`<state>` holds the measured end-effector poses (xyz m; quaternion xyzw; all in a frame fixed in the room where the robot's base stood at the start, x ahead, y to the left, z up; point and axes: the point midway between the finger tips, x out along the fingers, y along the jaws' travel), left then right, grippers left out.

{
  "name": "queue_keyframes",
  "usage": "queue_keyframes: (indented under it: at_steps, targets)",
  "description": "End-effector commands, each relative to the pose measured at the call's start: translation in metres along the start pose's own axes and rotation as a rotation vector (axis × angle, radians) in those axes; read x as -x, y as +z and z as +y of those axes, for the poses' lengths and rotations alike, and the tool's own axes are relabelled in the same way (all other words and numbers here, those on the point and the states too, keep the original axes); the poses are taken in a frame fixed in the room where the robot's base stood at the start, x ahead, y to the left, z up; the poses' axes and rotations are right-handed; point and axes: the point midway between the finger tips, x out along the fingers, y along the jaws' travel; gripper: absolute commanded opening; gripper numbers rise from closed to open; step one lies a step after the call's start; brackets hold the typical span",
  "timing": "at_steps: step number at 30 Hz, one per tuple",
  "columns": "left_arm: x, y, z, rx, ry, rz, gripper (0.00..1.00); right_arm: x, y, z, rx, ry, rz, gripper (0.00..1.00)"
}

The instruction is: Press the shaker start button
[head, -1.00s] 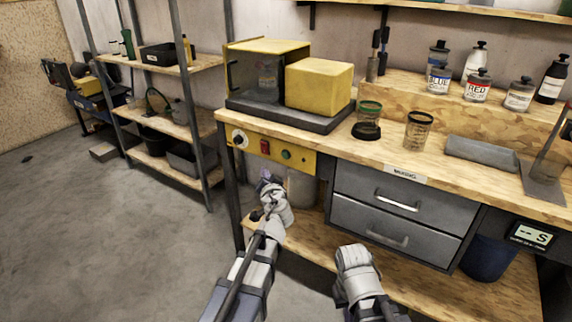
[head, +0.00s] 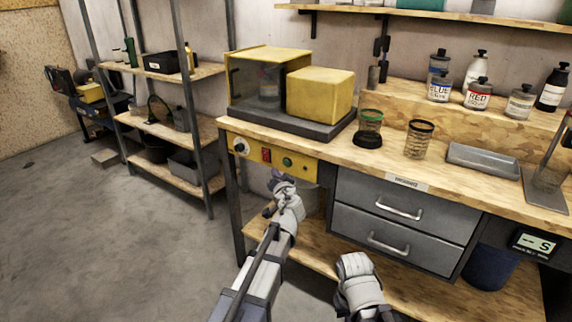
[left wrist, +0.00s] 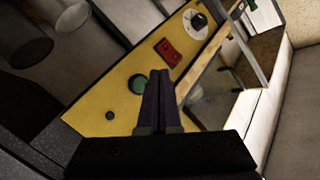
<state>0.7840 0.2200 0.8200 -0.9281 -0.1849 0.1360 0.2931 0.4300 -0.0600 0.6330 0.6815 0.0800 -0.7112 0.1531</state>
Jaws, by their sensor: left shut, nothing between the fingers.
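The shaker (head: 268,85) is a yellow unit with a dark window, beside a yellow box on a dark base on the bench. My right gripper's fingers are hidden; only the arm shows.
Two grey drawers (head: 400,215) sit under the bench top, right of the panel. A lower wooden shelf (head: 420,290) runs below. Open floor lies left.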

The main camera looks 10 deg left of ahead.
Motion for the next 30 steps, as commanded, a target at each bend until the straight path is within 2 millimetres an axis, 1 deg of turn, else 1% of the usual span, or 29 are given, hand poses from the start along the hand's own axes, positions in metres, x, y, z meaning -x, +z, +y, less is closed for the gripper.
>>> queue_keyframes:
  at_steps: [1,3,9,30]
  targets:
    - [-0.008,-0.006,0.005,0.000,0.001,0.000,0.00,0.000,0.000,0.000,0.000,0.000,0.000,0.00]
    - [-0.015,-0.010,0.010,0.000,0.001,0.001,0.00,0.000,0.000,0.000,0.000,0.000,0.000,0.00]
    - [-0.024,-0.018,0.018,0.001,0.001,0.000,0.00,0.000,0.000,0.000,0.000,0.000,0.000,0.00]
    - [-0.024,-0.018,0.018,0.001,0.000,0.000,0.00,0.000,0.000,0.000,0.000,0.000,0.000,0.00]
